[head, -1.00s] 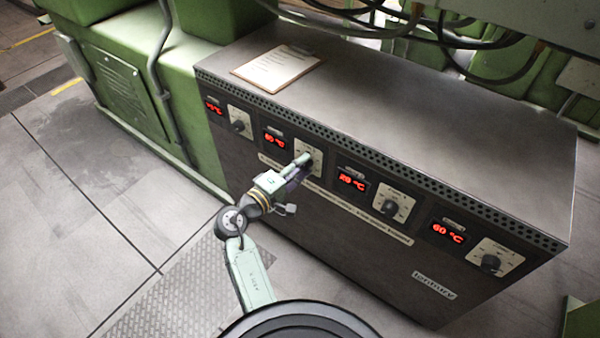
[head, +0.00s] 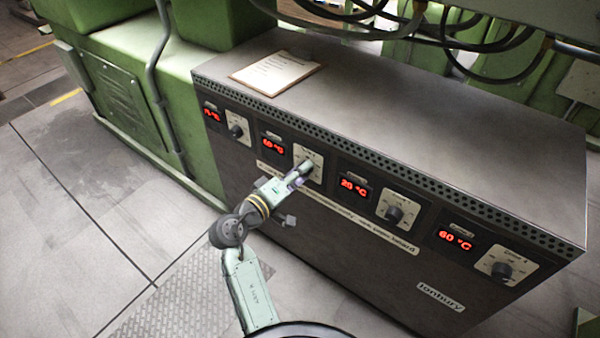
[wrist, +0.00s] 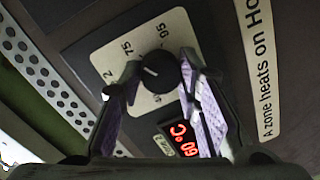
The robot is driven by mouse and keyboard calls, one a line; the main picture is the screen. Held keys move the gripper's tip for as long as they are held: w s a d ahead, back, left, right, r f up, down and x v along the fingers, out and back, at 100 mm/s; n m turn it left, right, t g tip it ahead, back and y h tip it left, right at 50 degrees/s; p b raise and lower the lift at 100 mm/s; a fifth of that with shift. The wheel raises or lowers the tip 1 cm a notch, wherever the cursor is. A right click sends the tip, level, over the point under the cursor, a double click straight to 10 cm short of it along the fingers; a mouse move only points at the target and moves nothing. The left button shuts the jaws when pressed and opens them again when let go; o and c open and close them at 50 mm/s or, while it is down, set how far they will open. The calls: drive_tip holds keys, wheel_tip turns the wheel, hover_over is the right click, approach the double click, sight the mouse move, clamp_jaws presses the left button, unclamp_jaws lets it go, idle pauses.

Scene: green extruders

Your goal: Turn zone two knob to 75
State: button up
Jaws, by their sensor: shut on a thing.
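The second knob from the left, on its pale dial plate (head: 316,172), is on the front of the dark control cabinet and mostly hidden by my gripper (head: 303,168) in the head view. In the wrist view the black knob (wrist: 157,74) sits between the two fingertips of my gripper (wrist: 159,68), which is shut on it. Its white pointer mark is small, and I cannot tell its exact setting. The dial shows 75 and 95. The red display (head: 273,144) beside it appears to read 60 °C, and it also shows in the wrist view (wrist: 182,138).
The cabinet (head: 400,110) has other knobs: one at left (head: 236,131) and two at right, by displays of 20 °C (head: 353,187) and 60 °C (head: 456,239). A clipboard (head: 275,74) lies on top. Cables hang above. The floor at left is clear.

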drive_tip(key=o, duration=1.1)
drive_tip(key=shift+o, duration=0.2)
drive_tip(key=v, duration=1.2)
